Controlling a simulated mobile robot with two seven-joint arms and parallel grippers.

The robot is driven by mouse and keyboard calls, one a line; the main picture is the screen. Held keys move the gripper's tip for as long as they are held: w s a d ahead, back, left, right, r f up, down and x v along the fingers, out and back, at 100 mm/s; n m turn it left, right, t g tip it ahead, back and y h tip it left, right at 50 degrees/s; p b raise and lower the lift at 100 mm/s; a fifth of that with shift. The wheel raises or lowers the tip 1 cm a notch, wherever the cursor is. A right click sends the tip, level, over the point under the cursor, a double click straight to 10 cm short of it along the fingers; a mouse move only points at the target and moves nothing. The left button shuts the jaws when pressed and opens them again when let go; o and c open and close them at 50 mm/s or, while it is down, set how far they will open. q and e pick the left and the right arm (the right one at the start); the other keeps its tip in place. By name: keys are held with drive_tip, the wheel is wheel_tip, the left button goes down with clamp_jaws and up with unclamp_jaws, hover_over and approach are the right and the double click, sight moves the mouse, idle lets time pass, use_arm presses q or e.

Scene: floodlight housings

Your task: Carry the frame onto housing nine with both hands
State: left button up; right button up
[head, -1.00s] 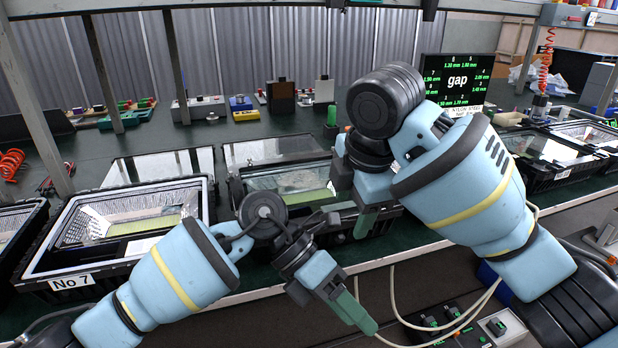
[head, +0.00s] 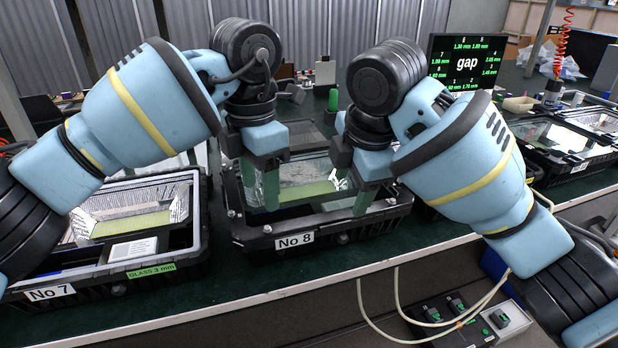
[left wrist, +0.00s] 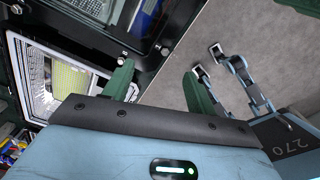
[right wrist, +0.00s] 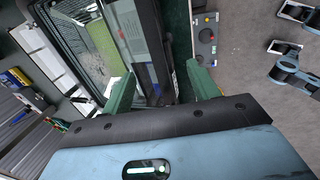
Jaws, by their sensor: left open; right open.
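A black frame (head: 283,227) appears to lie on the top of the housing marked No 8 (head: 343,238); I cannot tell where frame and housing divide. My left gripper (head: 260,185) is open and empty, its green fingers pointing down over the left side of No 8. My right gripper (head: 352,186) is open and empty, fingers down over its right side. Contact with the frame cannot be told. The right wrist view shows No 8's glass and yellow-green panel (right wrist: 103,45) beyond the fingers. No label nine is readable; my right arm hides the bench right of No 8.
Housing No 7 (head: 185,238) stands to the left, with a white block (head: 133,249) and a "GLASS 3 mm" label. Another black housing (head: 548,160) stands at the right; its label is unreadable. A screen reading "gap" (head: 467,64) stands behind. A control box (head: 455,310) sits below the bench.

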sight(342, 215)
use_arm(q)
drive_tip(key=shift+f, duration=3.85)
use_arm(e)
drive_tip(key=shift+x, duration=3.9)
use_arm(q)
clamp_jaws()
use_arm(e)
drive_tip(key=shift+w+r, duration=0.1)
clamp_jaws()
